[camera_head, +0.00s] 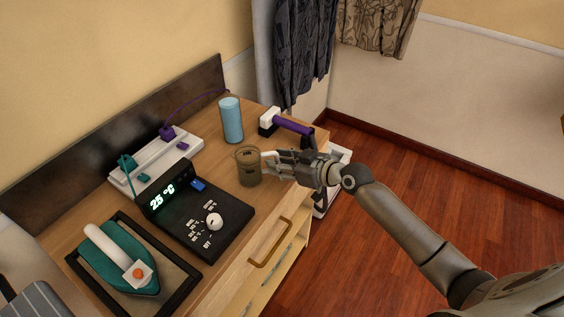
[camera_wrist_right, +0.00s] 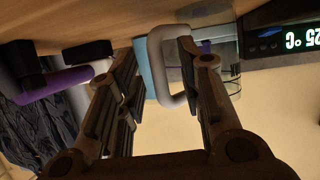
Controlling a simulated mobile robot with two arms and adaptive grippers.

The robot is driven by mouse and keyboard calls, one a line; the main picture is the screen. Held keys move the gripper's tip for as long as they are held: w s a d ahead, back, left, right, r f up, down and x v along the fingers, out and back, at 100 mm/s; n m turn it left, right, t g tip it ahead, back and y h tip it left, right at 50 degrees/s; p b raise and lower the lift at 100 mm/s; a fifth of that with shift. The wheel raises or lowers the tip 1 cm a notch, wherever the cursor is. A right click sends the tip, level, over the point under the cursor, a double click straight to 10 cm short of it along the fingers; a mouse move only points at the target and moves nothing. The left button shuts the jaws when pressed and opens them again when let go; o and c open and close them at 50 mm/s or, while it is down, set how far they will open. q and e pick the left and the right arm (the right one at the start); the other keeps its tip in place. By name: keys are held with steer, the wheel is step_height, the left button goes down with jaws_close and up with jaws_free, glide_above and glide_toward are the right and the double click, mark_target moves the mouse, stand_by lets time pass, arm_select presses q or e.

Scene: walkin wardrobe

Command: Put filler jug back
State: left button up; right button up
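The filler jug (camera_head: 248,170) is a see-through, brownish cup with a pale handle. It stands upright on the wooden cabinet top, right of the black control panel. My right gripper (camera_head: 271,164) is at the jug's handle side. In the right wrist view, which is upside down, the pale handle loop (camera_wrist_right: 156,75) lies between the spread fingers of the right gripper (camera_wrist_right: 158,52), with a gap at the left finger. The right finger overlaps the loop; whether it touches is unclear. The clear jug body (camera_wrist_right: 224,60) is behind. My left gripper is not in view.
A blue cylinder (camera_head: 231,121) stands behind the jug. A purple-handled tool (camera_head: 292,124) lies at the cabinet's right end. The black panel (camera_head: 205,218) with a lit display, a white power strip (camera_head: 155,165) and a teal iron (camera_head: 113,261) fill the left.

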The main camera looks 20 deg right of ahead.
steer(key=shift+r, duration=0.1)
steer(key=shift+s+d, duration=0.1)
steer(key=b+v, duration=0.1)
steer(key=v, duration=1)
steer(key=shift+s+r+b, duration=0.2)
steer(key=shift+s+b, duration=0.05)
steer(key=shift+b, duration=0.1)
steer(key=shift+d, duration=0.1)
